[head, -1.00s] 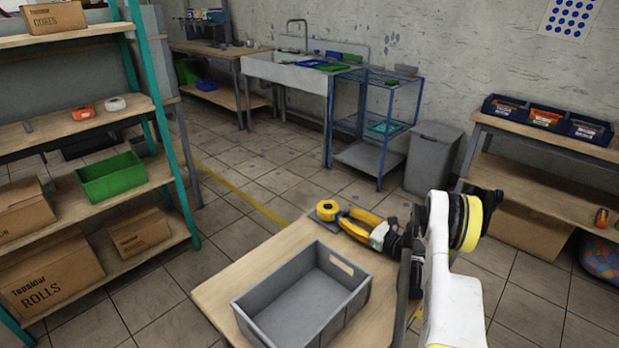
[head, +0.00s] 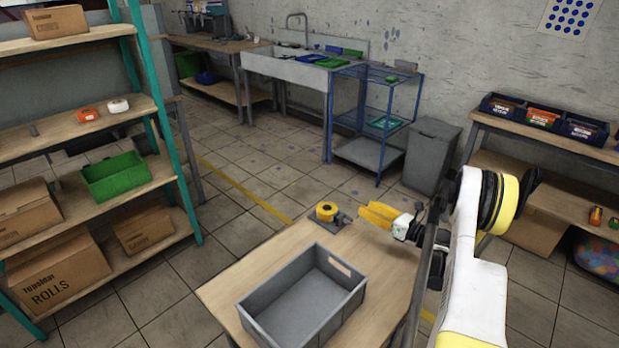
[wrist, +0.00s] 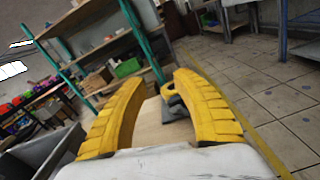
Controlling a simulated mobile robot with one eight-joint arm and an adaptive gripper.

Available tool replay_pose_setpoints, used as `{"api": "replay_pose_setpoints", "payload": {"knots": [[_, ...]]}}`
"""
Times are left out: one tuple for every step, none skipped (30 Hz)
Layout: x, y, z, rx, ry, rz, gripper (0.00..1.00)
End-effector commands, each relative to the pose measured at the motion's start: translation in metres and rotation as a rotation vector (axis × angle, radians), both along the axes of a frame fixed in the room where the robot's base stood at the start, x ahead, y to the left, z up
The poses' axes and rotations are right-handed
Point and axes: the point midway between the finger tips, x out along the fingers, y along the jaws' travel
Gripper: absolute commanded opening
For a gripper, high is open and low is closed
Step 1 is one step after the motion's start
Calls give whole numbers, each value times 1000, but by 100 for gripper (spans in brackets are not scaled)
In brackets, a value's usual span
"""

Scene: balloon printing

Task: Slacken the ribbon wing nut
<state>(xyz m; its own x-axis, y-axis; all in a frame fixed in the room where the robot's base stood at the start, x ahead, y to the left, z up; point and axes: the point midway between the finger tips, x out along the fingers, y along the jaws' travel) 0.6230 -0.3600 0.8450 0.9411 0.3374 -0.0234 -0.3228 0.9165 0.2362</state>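A small dark stand with a yellow ribbon roll (head: 327,211) sits at the far corner of the wooden table (head: 262,268). The wing nut is too small to make out. My gripper (head: 364,212) has yellow fingers and is just right of the stand in the head view, apart from it. In the wrist view my gripper (wrist: 160,78) has its fingers spread with nothing held. The yellow roll (wrist: 169,90) shows in the gap, partly hidden behind the right finger.
A grey crate (head: 348,306) takes up the table's near part. A shelf rack with boxes (head: 60,275) and a green bin (head: 115,177) stands left. A grey waste bin (head: 432,157) and a blue-framed rack (head: 378,118) stand behind. Floor between is open.

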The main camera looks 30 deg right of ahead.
Motion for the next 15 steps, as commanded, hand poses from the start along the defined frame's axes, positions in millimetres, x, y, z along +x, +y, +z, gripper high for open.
{"api": "replay_pose_setpoints", "payload": {"knots": [[7, 9, 8, -39, 10, 14, 34], [11, 13, 11, -66, 14, 21, 34], [15, 18, 17, -100, 20, 30, 34], [18, 22, 21, -126, 26, 37, 34], [21, 27, 25, -152, 30, 45, 34], [24, 33, 31, -187, 36, 55, 34], [27, 37, 36, -213, 39, 63, 34], [29, 41, 39, -239, 44, 72, 34], [32, 48, 45, -274, 47, 83, 34], [34, 53, 49, -302, 51, 92, 34], [35, 57, 54, -327, 54, 101, 34], [38, 64, 59, -364, 58, 112, 34], [39, 69, 64, -390, 60, 122, 34], [40, 73, 67, -418, 63, 130, 34], [42, 81, 73, -454, 65, 144, 34]]}}
